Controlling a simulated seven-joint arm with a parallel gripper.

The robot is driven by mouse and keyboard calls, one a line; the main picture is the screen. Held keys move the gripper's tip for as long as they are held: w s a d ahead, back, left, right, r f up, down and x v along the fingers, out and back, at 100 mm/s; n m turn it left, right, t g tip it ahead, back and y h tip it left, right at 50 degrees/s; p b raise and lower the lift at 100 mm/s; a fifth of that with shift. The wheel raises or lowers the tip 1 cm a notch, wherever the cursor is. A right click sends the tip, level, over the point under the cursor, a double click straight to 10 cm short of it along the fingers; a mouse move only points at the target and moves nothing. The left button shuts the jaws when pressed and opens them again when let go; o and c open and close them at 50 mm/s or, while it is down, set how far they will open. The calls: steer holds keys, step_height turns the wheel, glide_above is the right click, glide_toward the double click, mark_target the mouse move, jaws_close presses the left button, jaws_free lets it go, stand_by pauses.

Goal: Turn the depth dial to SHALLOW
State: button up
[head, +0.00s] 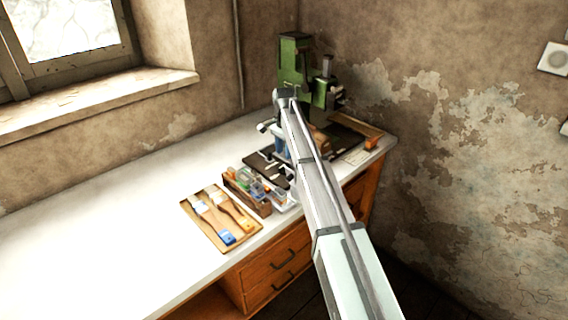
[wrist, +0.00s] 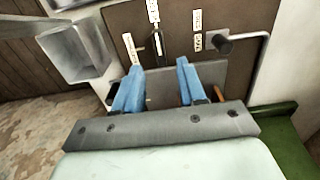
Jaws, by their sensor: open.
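The green press (head: 293,58) stands at the back corner of the bench. In the wrist view a brown panel (wrist: 120,22) fills the middle, with small white labels too small to read. A dark upright part (wrist: 158,42) sits in the panel between labels. A dark round knob (wrist: 224,47) on a bent metal rod is right of it. I cannot tell for sure which of these is the depth dial or where it points. My gripper (wrist: 158,86) is open, its two blue fingers apart in front of the panel, with nothing visibly held. In the head view my arm partly hides the press front.
On the white bench (head: 110,210) lie a tray with brushes (head: 222,217) and a wooden box of small items (head: 247,190). A dark mat (head: 345,140) lies by the press. A grey block-shaped part (wrist: 75,52) is close at upper left in the wrist view. The left bench is clear.

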steer(key=shift+f, duration=3.1)
jaws_close()
